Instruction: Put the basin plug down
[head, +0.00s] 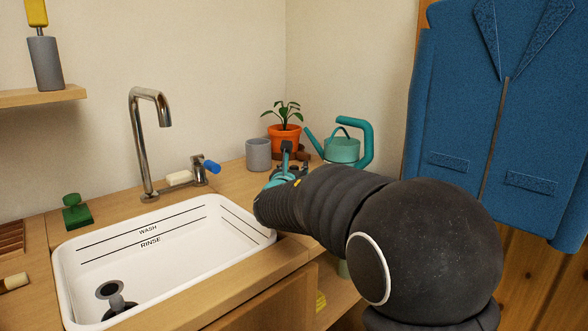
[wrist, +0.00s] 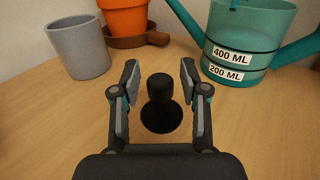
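The black basin plug (wrist: 160,105), with a round knob above a wider flange, appears upright on the wooden counter in the wrist view. My gripper (wrist: 160,68) is open around it, one finger on each side, with a visible gap between each finger and the knob. In the head view my gripper (head: 287,166) is over the counter right of the basin, partly hidden by my arm; I cannot make out the plug there. The white basin (head: 170,246) is marked WASH and RINSE and has a dark drain fitting (head: 112,296).
Beyond my gripper stand a grey cup (wrist: 78,48), an orange plant pot (wrist: 125,18) on a brown saucer (wrist: 135,41) and a teal watering can (wrist: 245,40). A tap (head: 140,150) rises behind the basin. A blue jacket (head: 490,120) hangs at right.

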